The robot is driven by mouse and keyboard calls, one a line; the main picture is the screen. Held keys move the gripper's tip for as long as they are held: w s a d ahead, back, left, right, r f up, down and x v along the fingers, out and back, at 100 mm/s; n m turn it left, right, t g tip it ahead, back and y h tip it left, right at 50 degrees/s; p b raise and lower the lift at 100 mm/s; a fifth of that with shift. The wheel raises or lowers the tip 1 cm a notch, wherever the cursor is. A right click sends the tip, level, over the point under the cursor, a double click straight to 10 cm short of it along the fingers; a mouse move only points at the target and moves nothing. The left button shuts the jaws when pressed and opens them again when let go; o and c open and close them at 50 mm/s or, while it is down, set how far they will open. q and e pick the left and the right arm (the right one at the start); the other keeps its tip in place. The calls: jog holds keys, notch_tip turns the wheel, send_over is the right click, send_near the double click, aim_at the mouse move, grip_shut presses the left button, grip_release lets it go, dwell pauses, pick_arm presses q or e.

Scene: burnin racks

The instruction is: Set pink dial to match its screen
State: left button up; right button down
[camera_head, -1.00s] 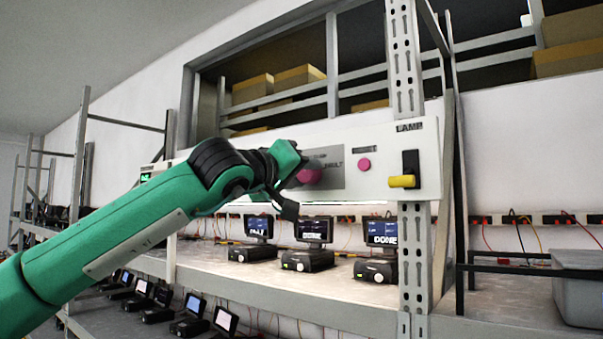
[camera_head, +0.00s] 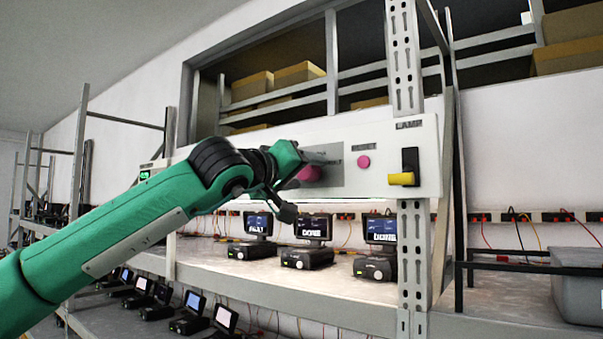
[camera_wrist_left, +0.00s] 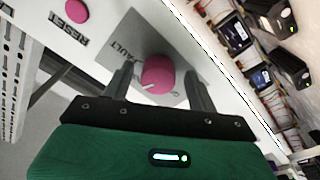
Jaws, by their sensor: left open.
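The pink dial (camera_head: 311,173) sits on a grey plate on the white panel. It is partly hidden by my left gripper (camera_head: 298,176) in the head view. In the left wrist view the dial (camera_wrist_left: 157,74) shows whole, with a white mark on its lower left edge. My left gripper (camera_wrist_left: 157,78) is open, with one finger on either side of the dial. I cannot tell whether the fingers touch it. A small green-lit display (camera_head: 146,175) is at the panel's far left, too small to read. My right gripper is not in view.
The panel (camera_head: 285,134) also carries a pink RESET button (camera_head: 363,161) and a yellow-handled LAMP lever (camera_head: 401,179). Below, several devices with screens stand on a shelf (camera_head: 225,268). A grey bin (camera_head: 577,288) stands at right.

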pick_arm(q)
jog(key=b+v, duration=0.6)
jog(key=v, duration=0.8)
jog(key=shift+b, duration=0.35)
jog(key=shift+w+d+f, duration=0.1)
jog(key=shift+f, duration=0.05)
